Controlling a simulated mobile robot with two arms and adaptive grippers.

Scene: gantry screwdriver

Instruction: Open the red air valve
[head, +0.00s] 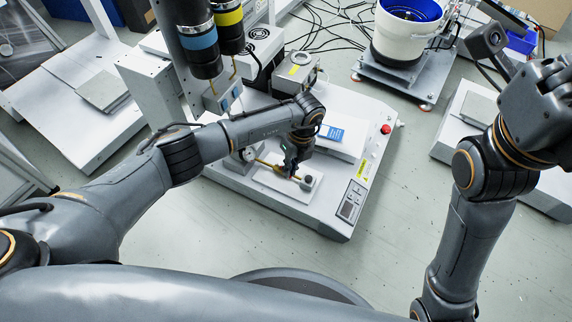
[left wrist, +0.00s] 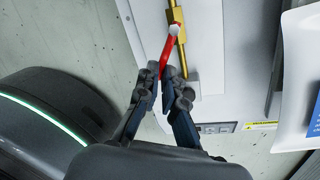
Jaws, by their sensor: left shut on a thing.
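The red air valve handle (left wrist: 167,50) shows in the left wrist view as a short red lever with a pale hub, on a brass pipe (left wrist: 175,18). My left gripper (left wrist: 160,76) is shut on the lower end of the red handle. The handle lies slightly slanted to the pipe. In the head view my left gripper (head: 291,168) is over the white plate of the machine, at the brass pipe (head: 268,165); it hides the handle there. My right arm stands raised at the right, and its fingers are not seen.
The white machine base (head: 330,222) carries a control panel (head: 351,200) and a red button (head: 386,129). Two dark cylinders (head: 203,55) hang above it at the left. A white bowl feeder (head: 405,35) stands behind. Floor is clear between the base and my right arm.

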